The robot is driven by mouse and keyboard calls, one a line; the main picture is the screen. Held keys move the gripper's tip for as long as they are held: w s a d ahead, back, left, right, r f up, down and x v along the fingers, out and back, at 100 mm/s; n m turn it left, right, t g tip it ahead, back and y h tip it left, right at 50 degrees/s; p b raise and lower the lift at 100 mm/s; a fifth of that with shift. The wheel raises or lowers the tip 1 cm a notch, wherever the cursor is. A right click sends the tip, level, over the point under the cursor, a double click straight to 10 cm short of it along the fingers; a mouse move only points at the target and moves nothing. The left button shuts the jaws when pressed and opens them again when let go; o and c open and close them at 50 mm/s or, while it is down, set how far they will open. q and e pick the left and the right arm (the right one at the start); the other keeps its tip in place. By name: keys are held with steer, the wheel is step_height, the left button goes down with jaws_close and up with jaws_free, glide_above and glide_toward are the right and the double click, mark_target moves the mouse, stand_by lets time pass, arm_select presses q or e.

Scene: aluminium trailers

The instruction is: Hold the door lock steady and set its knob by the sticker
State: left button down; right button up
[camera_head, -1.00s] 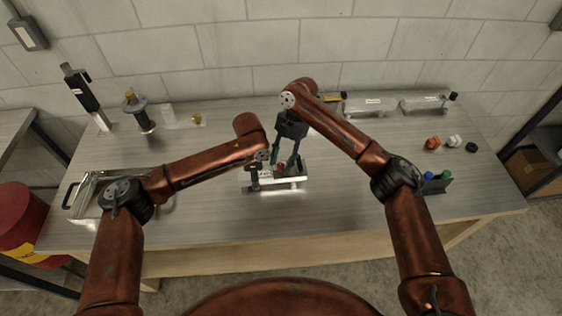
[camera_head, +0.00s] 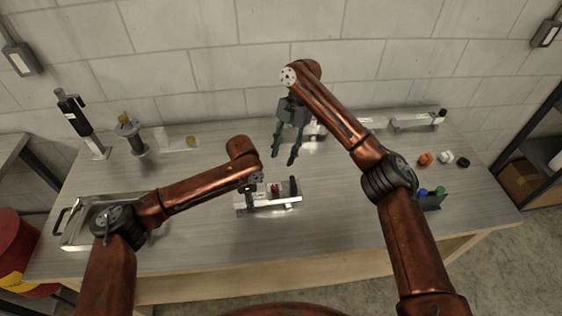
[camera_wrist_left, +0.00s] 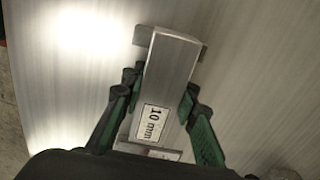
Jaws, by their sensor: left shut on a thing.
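The door lock (camera_head: 282,201) is a pale metal block on the bench in front of me, with a red knob (camera_head: 275,188) and a dark upright part at its right end. In the left wrist view a metal bar of the lock (camera_wrist_left: 168,70) carries a white sticker (camera_wrist_left: 151,123) reading "10 mm". My left gripper (camera_wrist_left: 159,82) is shut on this bar, one green finger on each side; in the head view its arm hides most of it. My right gripper (camera_head: 283,160) is open and empty above and behind the lock. The knob's exact setting is too small to read.
A metal tray (camera_head: 72,235) lies at the left of the bench (camera_head: 200,250). A black tool (camera_head: 75,118) and a grey stand (camera_head: 132,138) are at back left. Coloured knobs (camera_head: 426,158) and a dark holder (camera_head: 431,202) are at right. Bench front is clear.

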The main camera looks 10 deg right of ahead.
stand_by(0.3)
arm_select(q)
steer(key=c, duration=1.4)
jaws_free()
steer(key=shift+c, duration=0.2)
